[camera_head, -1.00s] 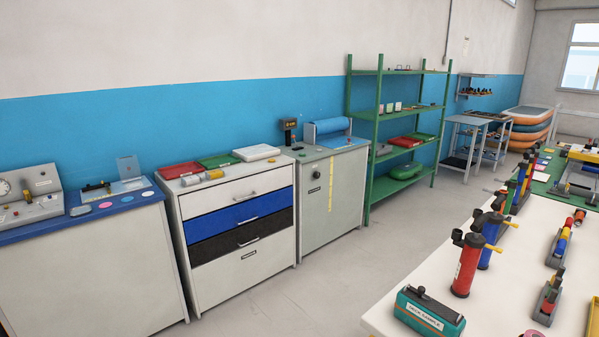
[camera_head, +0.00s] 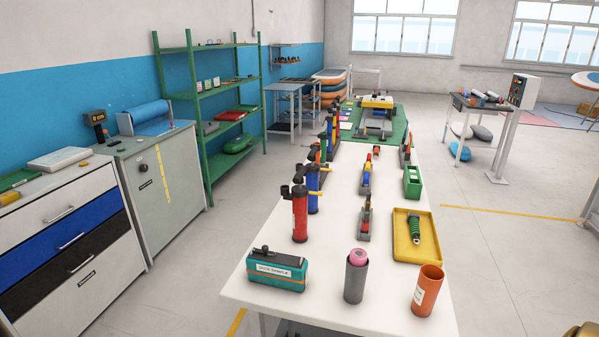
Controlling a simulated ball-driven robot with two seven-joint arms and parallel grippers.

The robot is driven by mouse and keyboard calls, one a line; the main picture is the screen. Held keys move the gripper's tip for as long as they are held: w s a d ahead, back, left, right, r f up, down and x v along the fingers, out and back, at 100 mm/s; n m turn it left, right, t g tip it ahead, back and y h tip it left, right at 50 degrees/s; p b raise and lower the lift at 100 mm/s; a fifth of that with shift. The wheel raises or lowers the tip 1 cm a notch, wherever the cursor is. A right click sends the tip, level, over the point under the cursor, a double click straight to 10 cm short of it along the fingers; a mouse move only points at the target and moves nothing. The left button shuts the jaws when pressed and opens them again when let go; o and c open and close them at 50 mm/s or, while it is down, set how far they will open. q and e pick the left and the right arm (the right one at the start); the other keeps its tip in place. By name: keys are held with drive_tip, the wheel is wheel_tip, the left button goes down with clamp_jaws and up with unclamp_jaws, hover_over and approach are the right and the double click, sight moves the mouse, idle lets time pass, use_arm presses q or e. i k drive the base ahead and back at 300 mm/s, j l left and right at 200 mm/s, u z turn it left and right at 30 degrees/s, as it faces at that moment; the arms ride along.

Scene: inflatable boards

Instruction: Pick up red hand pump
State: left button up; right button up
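The red hand pump (camera_head: 300,217) stands upright on the white table (camera_head: 338,260), near its front left edge. It has a black top with a black side fitting. A blue hand pump (camera_head: 313,190) stands just behind it, with a yellow piece sticking out to its right. A teal box with a white label (camera_head: 277,270) sits in front of the red pump. Neither of my grippers shows clearly in the head view.
A grey cylinder with a pink roll (camera_head: 355,278), an orange tube (camera_head: 427,291) and a yellow tray (camera_head: 430,240) stand on the table's front and right. Drawers (camera_head: 75,235) and a green shelf (camera_head: 190,110) line the left wall. The floor between is clear.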

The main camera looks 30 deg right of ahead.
sight(298, 197)
drive_tip(key=z, duration=1)
drive_tip(key=i+j+z, duration=0.15)
drive_tip(key=z, duration=0.35)
drive_tip(key=i+j+z, duration=0.1)
drive_tip(key=j+z, duration=0.25)
drive_tip(key=z, duration=0.15)
drive_tip(key=i+j+z, duration=0.1)
drive_tip(key=j+z, duration=0.2)
drive_tip(key=z, duration=0.2)
